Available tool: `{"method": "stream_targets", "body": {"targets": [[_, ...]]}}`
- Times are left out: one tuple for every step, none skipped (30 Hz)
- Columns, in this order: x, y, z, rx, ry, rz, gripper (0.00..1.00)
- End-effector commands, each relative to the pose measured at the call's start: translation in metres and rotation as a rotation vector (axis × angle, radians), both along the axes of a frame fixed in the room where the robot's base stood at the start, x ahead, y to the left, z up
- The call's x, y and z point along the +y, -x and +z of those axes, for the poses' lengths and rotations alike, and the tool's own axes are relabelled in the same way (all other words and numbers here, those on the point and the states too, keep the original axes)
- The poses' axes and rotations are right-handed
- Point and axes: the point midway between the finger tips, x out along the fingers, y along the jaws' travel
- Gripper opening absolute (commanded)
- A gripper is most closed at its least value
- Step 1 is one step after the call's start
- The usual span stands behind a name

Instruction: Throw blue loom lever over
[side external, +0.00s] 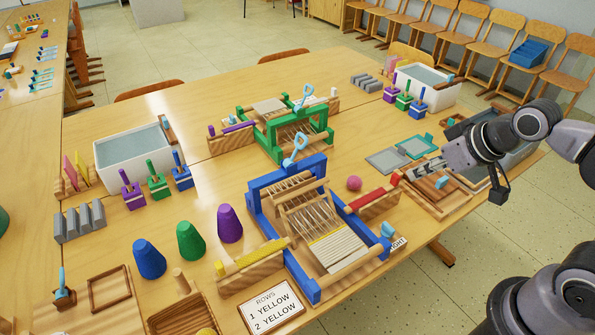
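The blue loom (259,203) stands in the middle of the table, with pale threads and a partly woven strip with a yellow band. Its light-blue lever (296,148), with a looped handle, stands up from the frame's far end and leans slightly right. A light-blue knob (388,230) is at the loom's near right corner. My gripper (420,171) is to the right of the loom, pointing left, apart from the lever. It is above or beside a wooden tray; its height is unclear. The fingers are small and seen from the side, so their opening cannot be made out.
A green loom (265,133) with its own light-blue lever (303,95) stands behind. A red shuttle (373,203) on a wooden rack and a pink ball (354,183) lie between my gripper and the blue loom. A sign (272,305) reads "1 YELLOW 2 YELLOW".

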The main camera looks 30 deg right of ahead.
Motion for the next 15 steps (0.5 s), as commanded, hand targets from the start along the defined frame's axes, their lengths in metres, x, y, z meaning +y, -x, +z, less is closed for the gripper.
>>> {"method": "stream_targets", "body": {"targets": [[0.001, -0.004, 0.004, 0.006, 0.0, 0.001, 0.34], [0.001, -0.007, 0.008, 0.011, -0.001, 0.002, 0.34], [0.002, -0.011, 0.013, 0.021, -0.002, 0.003, 0.34], [0.003, -0.016, 0.018, 0.031, -0.002, 0.004, 0.34], [0.005, -0.021, 0.024, 0.042, -0.003, 0.005, 0.34], [0.006, -0.029, 0.031, 0.057, -0.005, 0.006, 0.34], [0.008, -0.035, 0.037, 0.072, -0.005, 0.006, 0.34], [0.009, -0.042, 0.043, 0.084, -0.006, 0.007, 0.34], [0.012, -0.051, 0.05, 0.104, -0.007, 0.007, 0.34], [0.013, -0.058, 0.056, 0.117, -0.008, 0.008, 0.34], [0.015, -0.065, 0.061, 0.132, -0.007, 0.009, 0.34], [0.018, -0.074, 0.067, 0.149, -0.007, 0.009, 0.34], [0.019, -0.081, 0.071, 0.164, -0.007, 0.009, 0.34], [0.021, -0.088, 0.075, 0.177, -0.007, 0.009, 0.34], [0.024, -0.097, 0.08, 0.196, -0.007, 0.009, 0.34]]}}
